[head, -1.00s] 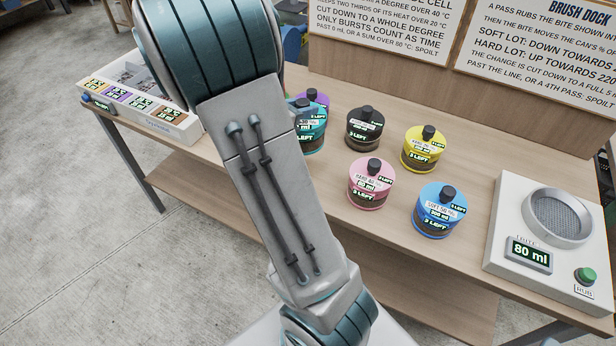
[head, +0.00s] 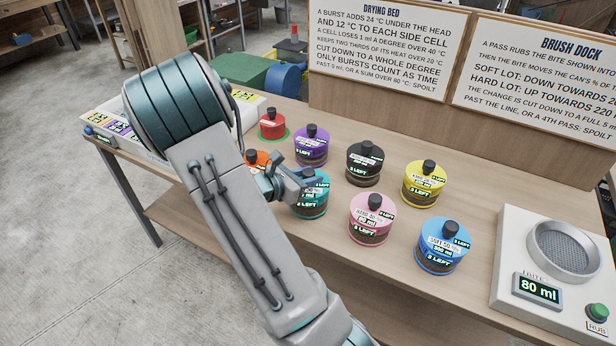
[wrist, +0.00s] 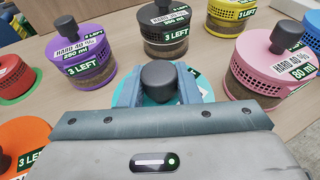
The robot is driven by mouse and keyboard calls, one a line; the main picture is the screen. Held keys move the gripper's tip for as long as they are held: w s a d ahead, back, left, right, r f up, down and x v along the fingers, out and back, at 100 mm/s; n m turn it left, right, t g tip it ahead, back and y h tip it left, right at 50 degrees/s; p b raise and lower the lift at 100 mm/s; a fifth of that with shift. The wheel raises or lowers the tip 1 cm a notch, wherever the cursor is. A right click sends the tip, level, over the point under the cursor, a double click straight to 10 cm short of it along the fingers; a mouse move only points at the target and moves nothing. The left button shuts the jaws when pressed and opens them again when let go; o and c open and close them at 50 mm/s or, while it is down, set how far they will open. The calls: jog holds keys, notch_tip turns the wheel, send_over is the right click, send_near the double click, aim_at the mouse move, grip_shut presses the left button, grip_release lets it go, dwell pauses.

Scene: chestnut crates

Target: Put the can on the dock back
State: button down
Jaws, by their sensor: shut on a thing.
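A teal can (head: 313,204) with a dark knob stands in the row of cans. My gripper (head: 303,182) is at its top. In the wrist view my gripper (wrist: 159,85) is shut on the knob (wrist: 159,74), one finger on either side, with the teal lid (wrist: 205,87) below. I cannot tell whether the can's base touches the table. The brush dock (head: 511,245) is a white unit at the right with a round grey mesh dish (head: 567,248). The dish is empty and its display reads 80 ml.
Purple (head: 311,149), black (head: 364,165), yellow (head: 423,186), pink (head: 371,221) and blue (head: 443,246) cans stand close around. A red can (head: 272,126) stands on a green disc. An orange can (head: 256,157) is partly behind my arm. Sign boards (head: 388,50) stand along the back.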

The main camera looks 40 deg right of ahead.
jog(key=shift+f, duration=0.1)
jog(key=c, duration=1.1)
grip_release()
jog(key=v, duration=1.2)
jog(key=s+a+r+m+g+y, duration=0.2)
jog(key=s+a+m+y, duration=0.3)
jog(key=s+m+y, duration=0.4)
jog(key=s+a+r+m+t+y, duration=0.1)
jog(key=a+r+m+y, duration=0.1)
jog(key=a+m, duration=0.1)
jog(key=s+a+r+m+t+y, duration=0.1)
jog(key=s+a+r+m+t, duration=0.1)
jog(key=a+m, duration=0.1)
jog(key=s+a+r+m+t+y, duration=0.1)
jog(key=a+r+m+y, duration=0.1)
jog(key=a+m, duration=0.1)
jog(key=shift+s+a+t+y, duration=0.15)
jog(key=shift+a+t+y, duration=0.15)
jog(key=shift+a+t, duration=0.15)
